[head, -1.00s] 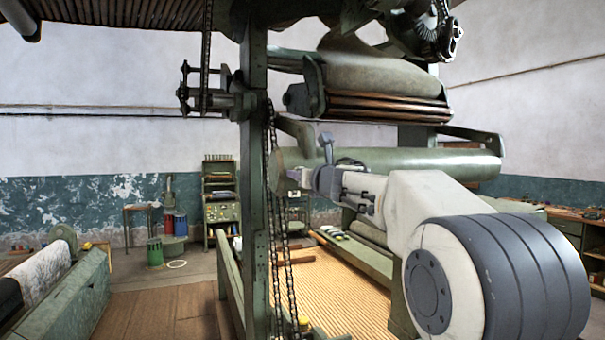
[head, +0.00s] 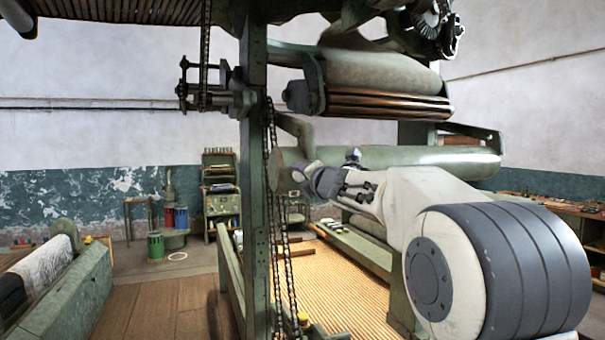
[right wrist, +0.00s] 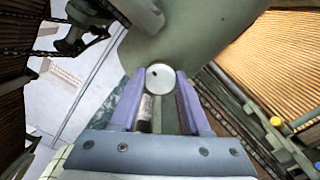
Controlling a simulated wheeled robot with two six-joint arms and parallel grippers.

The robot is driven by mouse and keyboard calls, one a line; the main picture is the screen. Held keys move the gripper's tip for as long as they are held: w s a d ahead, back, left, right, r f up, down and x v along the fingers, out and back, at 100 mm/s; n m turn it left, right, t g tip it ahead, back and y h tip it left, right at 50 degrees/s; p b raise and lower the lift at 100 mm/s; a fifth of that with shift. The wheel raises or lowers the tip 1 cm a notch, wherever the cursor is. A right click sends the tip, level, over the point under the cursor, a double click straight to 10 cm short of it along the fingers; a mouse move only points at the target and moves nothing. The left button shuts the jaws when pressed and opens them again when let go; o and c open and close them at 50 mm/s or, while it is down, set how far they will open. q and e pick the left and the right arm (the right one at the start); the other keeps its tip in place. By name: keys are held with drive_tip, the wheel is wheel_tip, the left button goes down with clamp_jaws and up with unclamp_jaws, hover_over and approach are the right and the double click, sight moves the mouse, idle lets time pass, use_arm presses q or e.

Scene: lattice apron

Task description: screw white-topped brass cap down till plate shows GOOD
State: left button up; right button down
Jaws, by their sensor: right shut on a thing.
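The white-topped cap shows in the right wrist view as a round white disc (right wrist: 160,79) with a small dark dot left of its centre. My right gripper (right wrist: 160,82) is shut on it, one purple finger on each side. The brass part below the white top is hidden. In the head view my right gripper (head: 306,172) is at the near left end of the long green roller (head: 420,160), and the cap cannot be made out there. I cannot find a readable plate or the word GOOD in either view. My left gripper is not in view.
A green upright post (head: 254,200) with hanging chains (head: 285,255) stands just left of my right gripper. A ribbed wooden bed (head: 325,285) lies below. A shelf rack (head: 221,190) and a green canister (head: 155,246) stand at the back left, with open floor around them.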

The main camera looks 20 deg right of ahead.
drive_tip(key=shift+f+m, duration=0.1)
drive_tip(key=shift+m, duration=0.8)
drive_tip(key=shift+c, duration=1.9)
unclamp_jaws()
drive_tip(key=s+b, duration=0.1)
drive_tip(key=s, duration=0.9)
drive_tip(key=shift+s+d, duration=0.2)
drive_tip(key=shift+s, duration=0.05)
